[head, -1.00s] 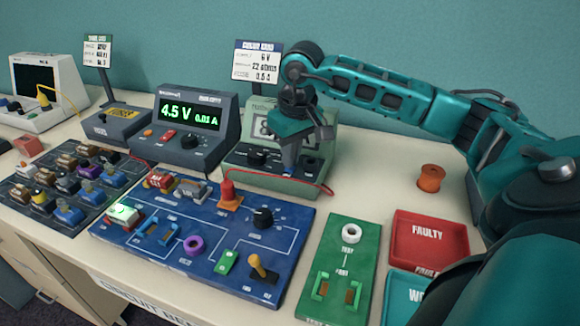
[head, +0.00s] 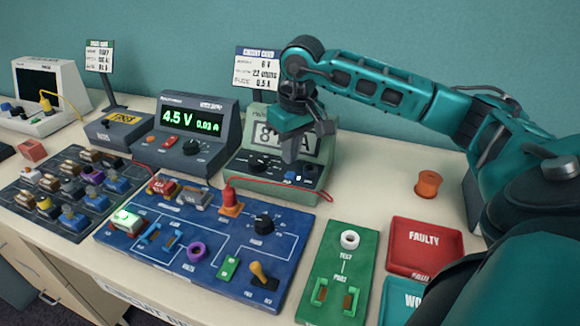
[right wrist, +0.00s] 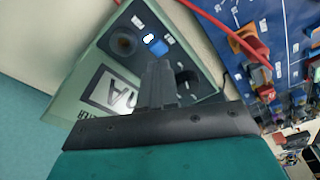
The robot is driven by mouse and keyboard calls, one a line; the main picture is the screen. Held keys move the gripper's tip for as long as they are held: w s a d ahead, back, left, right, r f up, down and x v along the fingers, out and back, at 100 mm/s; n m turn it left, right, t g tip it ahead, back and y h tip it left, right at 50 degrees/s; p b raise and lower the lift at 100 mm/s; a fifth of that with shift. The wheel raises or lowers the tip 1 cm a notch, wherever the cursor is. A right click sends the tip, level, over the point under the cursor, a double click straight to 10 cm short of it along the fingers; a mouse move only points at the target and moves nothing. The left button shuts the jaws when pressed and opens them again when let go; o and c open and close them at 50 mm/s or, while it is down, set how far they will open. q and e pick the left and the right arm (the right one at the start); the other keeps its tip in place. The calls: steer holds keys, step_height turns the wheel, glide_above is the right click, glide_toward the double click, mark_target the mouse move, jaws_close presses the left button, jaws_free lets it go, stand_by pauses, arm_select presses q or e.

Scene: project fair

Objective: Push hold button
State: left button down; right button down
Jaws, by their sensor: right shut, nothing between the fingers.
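The pale green meter (head: 272,185) stands at the back of the table, with a dial (head: 257,162) and a small blue button (head: 289,176) on its front panel. The button's label is too small to read. My right gripper (head: 291,158) is shut and empty, pointing down just above the button and partly covering the display. In the right wrist view the shut fingers (right wrist: 157,72) end close to the blue button (right wrist: 158,47), with a gap showing between them. My left gripper is out of view.
A power supply (head: 185,128) reading 4.5 V stands left of the meter. A blue circuit board (head: 215,225) lies in front, with a red lead (head: 325,192) running to the meter. A green test board (head: 340,262), a red FAULTY tray (head: 425,262) and an orange spool (head: 428,184) are at right.

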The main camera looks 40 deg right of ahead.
mark_target(290, 174)
step_height(290, 174, up, 7)
steer(key=p, duration=0.2)
steer(key=shift+f+p, duration=0.2)
steer(key=shift+p, duration=0.2)
stand_by(0.6)
